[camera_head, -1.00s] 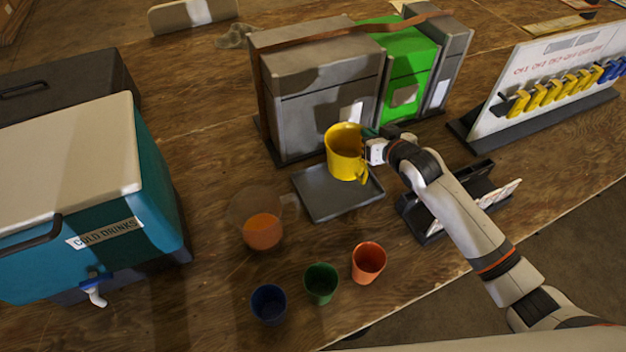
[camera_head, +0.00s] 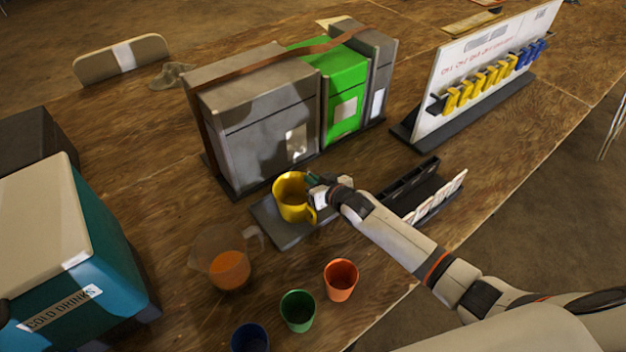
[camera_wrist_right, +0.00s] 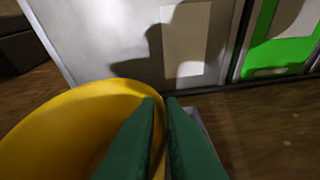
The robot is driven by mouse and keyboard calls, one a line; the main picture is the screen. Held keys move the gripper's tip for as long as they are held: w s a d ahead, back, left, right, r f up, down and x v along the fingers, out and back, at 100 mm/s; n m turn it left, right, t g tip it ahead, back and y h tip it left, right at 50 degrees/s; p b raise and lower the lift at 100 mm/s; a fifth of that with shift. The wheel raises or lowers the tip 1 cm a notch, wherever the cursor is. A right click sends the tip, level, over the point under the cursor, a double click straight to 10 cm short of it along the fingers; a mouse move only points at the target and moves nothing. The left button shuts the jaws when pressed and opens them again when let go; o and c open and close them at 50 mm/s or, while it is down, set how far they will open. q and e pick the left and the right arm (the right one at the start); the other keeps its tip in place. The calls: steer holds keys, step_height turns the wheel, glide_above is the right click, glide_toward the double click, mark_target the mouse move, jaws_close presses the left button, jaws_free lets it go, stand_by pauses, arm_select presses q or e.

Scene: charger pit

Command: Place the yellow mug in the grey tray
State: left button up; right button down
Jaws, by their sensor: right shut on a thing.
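The yellow mug (camera_head: 290,200) is upright at the grey tray (camera_head: 272,232), over its surface in the head view. I cannot tell whether its base touches the tray. My right gripper (camera_head: 313,183) is shut on the mug's rim at its right side. In the right wrist view the green fingertips (camera_wrist_right: 162,105) close over the wall of the mug (camera_wrist_right: 60,125), and a sliver of the tray shows behind them. The mug hides part of the tray.
Grey cases and a green one (camera_head: 345,95) stand right behind the tray. A jug of orange drink (camera_head: 228,268) is at its left front. Orange (camera_head: 341,280), green (camera_head: 297,311) and blue (camera_head: 250,338) cups stand in front. A dark rack (camera_head: 425,190) is to the right.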

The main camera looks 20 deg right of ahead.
steer(key=c, duration=1.5)
jaws_free()
steer(key=shift+s, duration=0.1)
steer(key=v, duration=1.2)
steer(key=shift+r, duration=0.15)
